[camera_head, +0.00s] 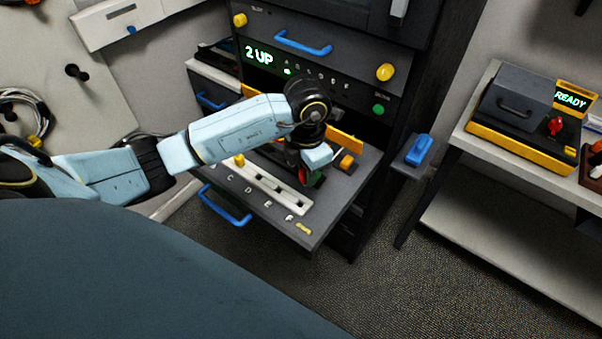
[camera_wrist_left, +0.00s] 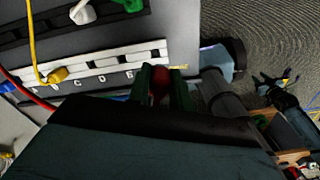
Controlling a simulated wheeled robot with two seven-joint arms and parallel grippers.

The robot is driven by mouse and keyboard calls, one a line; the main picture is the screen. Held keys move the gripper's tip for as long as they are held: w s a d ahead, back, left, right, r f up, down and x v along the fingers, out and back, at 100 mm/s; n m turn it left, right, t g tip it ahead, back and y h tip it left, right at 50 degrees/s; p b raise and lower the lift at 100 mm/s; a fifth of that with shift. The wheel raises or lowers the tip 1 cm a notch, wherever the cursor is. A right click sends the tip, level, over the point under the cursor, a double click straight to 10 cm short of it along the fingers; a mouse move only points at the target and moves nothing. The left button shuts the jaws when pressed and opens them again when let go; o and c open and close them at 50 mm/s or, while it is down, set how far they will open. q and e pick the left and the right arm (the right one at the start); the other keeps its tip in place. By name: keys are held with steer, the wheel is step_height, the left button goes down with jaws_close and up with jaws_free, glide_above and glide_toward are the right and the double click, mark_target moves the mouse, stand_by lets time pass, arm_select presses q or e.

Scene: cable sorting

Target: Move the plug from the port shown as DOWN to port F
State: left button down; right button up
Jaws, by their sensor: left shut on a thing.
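My left gripper (camera_head: 312,172) is over the right part of the pulled-out shelf, and its green fingers are shut on a red plug (camera_wrist_left: 160,82). The plug sits between the fingers in the left wrist view, close to the right end of the white port strip (camera_head: 268,187); whether it touches a port is hidden. Port letters run along the strip, with F (camera_head: 290,218) at its right end. A yellow plug (camera_wrist_left: 57,75) sits in the strip farther left. The display (camera_head: 259,53) reads "2 UP", with a small green light under the letter row.
A white plug (camera_wrist_left: 84,13) sits in the rear row. A blue drawer handle (camera_head: 226,207) hangs below the shelf front. An orange knob-like part (camera_head: 346,161) is right of the gripper. A side bench (camera_head: 470,145) holds a box with a "READY" display (camera_head: 570,99).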

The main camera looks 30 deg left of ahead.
arm_select(q)
steer(key=n, duration=0.1)
steer(key=f+n, duration=0.1)
steer(key=n, duration=0.1)
steer(key=a+n, duration=0.1)
steer(key=shift+s+f, duration=0.4)
steer(key=shift+f+b, duration=1.75)
steer(key=shift+f, duration=0.4)
steer(key=shift+f+b, duration=0.85)
steer(key=shift+f, duration=0.6)
stand_by(1.5)
steer(key=c, duration=0.7)
jaws_free()
steer(key=shift+n, duration=0.3)
steer(key=shift+r+p, duration=2.9)
steer(key=shift+r, duration=0.65)
